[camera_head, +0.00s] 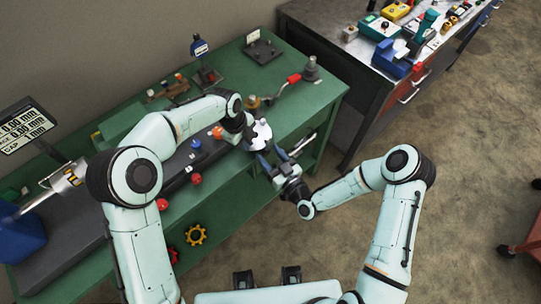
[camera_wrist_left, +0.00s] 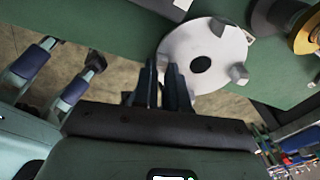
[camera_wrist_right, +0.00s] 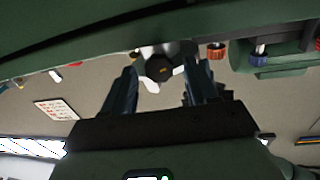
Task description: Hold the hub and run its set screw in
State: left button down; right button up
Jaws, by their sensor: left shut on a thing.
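The hub is a pale disc with a dark centre hole and stubby lugs; in the left wrist view (camera_wrist_left: 180,50) it lies just past the fingertips. In the head view the hub (camera_head: 262,135) is near the bench's front edge. My left gripper (camera_wrist_left: 168,75) is shut on the hub's rim. My right gripper (camera_head: 270,162) is open, in front of the bench edge, close below the hub. I cannot make out the set screw.
The green bench (camera_head: 318,98) carries a red-handled crank (camera_head: 291,80), a dark plate (camera_head: 262,50) and small fixtures. A display (camera_head: 24,127) stands at left. A second bench with tools (camera_head: 345,47) is at back right.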

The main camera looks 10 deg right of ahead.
jog(key=c, duration=0.9)
jog(key=shift+m, duration=0.7)
jog(key=o, duration=1.1)
jog(key=shift+c, duration=0.2)
jog(key=v, duration=1.2)
jog(key=shift+d, duration=0.1)
